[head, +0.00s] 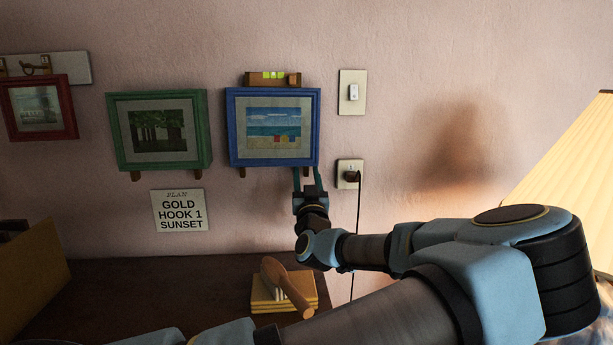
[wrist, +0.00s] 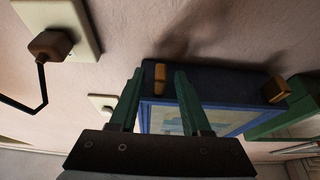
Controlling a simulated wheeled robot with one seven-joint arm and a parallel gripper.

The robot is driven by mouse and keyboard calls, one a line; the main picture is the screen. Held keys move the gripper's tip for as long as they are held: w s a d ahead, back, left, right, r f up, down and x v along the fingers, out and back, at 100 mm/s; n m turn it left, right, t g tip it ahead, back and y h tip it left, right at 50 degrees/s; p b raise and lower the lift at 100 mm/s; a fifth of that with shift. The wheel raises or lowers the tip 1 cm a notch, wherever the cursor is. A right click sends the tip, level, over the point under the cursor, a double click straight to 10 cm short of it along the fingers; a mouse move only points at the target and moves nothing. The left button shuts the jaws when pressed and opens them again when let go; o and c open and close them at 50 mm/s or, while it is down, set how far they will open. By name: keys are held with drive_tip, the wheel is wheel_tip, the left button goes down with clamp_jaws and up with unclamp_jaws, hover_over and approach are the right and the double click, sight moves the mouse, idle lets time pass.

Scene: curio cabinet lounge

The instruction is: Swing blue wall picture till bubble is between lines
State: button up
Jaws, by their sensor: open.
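The blue wall picture (head: 273,128), a beach scene, hangs on the wall and looks slightly tilted. A wooden spirit level (head: 273,80) with a yellow-green vial sits on its top edge; the bubble's place between the lines is too small to tell. My gripper (head: 308,178) is open below the picture's lower right corner, pointing up. In the wrist view my gripper (wrist: 160,78) has its fingers on either side of a small wooden block (wrist: 160,74) at the blue frame's underside (wrist: 215,82). I cannot tell whether either finger touches.
A green-framed picture (head: 160,131) hangs close on the left, a red-framed one (head: 40,107) farther left. A switch (head: 352,92) and an outlet (head: 350,174) with a plugged cord are on the right. A brush (head: 286,284) lies on yellow books below. A lamp (head: 570,160) stands right.

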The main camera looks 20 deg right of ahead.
drive_tip(key=b+v, duration=0.2)
drive_tip(key=v, duration=0.8)
drive_tip(key=shift+s+f+b, duration=0.2)
drive_tip(key=shift+s+b, duration=0.15)
drive_tip(key=shift+b, duration=0.05)
drive_tip(key=shift+s+a, duration=0.1)
